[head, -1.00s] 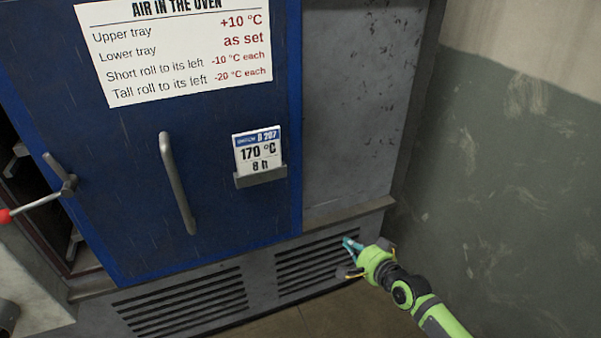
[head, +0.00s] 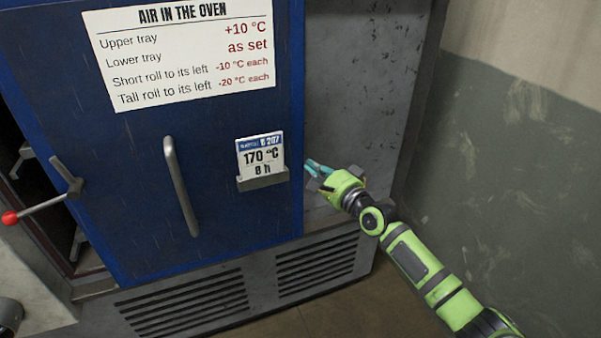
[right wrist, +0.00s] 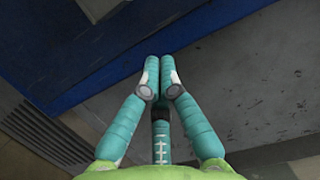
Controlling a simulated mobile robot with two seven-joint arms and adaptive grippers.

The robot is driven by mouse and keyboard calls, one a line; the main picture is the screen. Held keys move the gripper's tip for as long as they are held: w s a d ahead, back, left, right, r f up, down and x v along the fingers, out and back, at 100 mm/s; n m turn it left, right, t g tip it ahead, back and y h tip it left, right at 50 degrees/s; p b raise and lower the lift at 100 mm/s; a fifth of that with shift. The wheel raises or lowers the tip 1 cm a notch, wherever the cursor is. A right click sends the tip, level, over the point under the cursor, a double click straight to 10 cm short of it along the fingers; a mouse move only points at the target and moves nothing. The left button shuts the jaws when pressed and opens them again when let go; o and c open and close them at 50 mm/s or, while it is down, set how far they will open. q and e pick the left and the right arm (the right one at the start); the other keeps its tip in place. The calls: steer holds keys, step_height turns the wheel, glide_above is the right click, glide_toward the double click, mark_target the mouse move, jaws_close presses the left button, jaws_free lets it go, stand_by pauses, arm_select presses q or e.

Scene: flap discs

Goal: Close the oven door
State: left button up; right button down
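The blue oven door (head: 115,180) stands ajar. A dark gap with tray supports shows along its left side. It carries a grey vertical handle (head: 181,190) and, at its left edge, a latch lever with a red knob (head: 10,218). My right gripper (head: 316,169) is just right of the door's right edge, in front of the grey oven side panel, and holds nothing. In the right wrist view its teal fingers (right wrist: 160,75) are together, with the blue edge and grey panel beyond. I cannot tell whether they touch anything. My left gripper is out of view.
A card holder (head: 263,182) with a 170 °C card sticks out near the door's right edge. A white temperature sign (head: 180,60) is above. A vented base (head: 315,268) runs below. A green-grey wall (head: 510,190) bounds the right side.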

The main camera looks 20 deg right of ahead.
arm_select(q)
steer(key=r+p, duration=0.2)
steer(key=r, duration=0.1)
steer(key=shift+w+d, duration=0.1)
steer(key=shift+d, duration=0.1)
arm_select(e)
steer(key=a, duration=0.3)
steer(key=shift+s+a+f, duration=0.1)
steer(key=shift+s+a, duration=0.1)
steer(key=shift+a, duration=0.2)
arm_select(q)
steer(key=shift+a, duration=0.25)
arm_select(e)
steer(key=shift+a, duration=0.1)
